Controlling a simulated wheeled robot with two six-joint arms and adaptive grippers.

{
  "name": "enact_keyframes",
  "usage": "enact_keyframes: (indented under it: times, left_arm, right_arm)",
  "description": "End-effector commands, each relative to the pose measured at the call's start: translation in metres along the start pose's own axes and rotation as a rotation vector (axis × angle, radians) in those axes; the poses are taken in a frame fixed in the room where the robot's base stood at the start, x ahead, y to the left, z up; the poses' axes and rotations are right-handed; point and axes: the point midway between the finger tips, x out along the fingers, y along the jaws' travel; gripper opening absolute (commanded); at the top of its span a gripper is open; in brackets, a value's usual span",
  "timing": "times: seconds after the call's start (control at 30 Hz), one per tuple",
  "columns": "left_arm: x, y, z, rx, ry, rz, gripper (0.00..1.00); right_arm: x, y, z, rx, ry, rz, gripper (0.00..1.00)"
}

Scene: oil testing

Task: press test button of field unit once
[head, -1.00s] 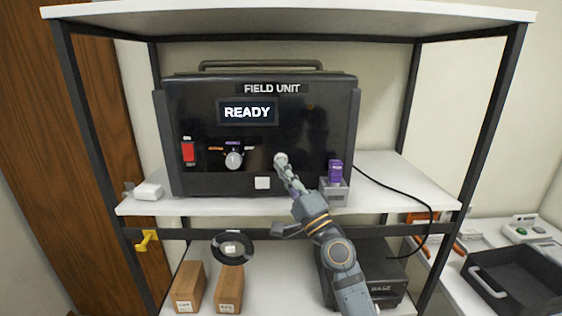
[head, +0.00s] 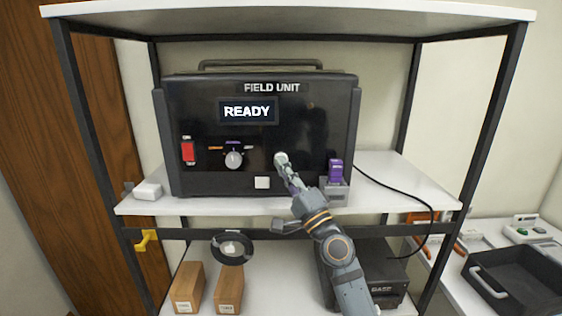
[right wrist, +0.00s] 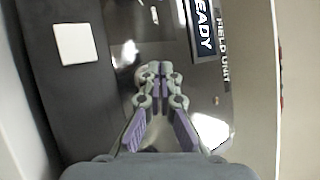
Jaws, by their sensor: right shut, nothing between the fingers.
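The field unit (head: 310,120) is a black box on the upper shelf, with a lit READY display (head: 247,111). A white square (head: 262,183) sits low on its front; it also shows in the right wrist view (right wrist: 75,44). No readable test label shows, so I cannot tell which part is the test button. My right gripper (head: 282,160) is shut and empty, its tips at the front panel, right of and above the white square. In the right wrist view its fingers (right wrist: 154,70) are together, hiding the panel behind them. I cannot tell whether they touch it. My left gripper is not in view.
On the unit are a red switch (head: 188,151) and a dial (head: 234,159). A purple-topped item (head: 335,172) stands right of my gripper. A black cable (head: 405,196) hangs at the right. Wooden blocks (head: 188,289) stand below. Black shelf posts (head: 487,120) flank the unit.

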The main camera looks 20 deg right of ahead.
Motion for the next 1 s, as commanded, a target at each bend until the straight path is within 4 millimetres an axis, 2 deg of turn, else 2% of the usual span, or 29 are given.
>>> enact_keyframes:
  times: [1.0]
  left_arm:
    - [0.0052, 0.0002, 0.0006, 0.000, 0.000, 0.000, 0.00]
  right_arm:
    - [0.0065, 0.0047, -0.0047, -0.001, 0.000, 0.000, 0.00]
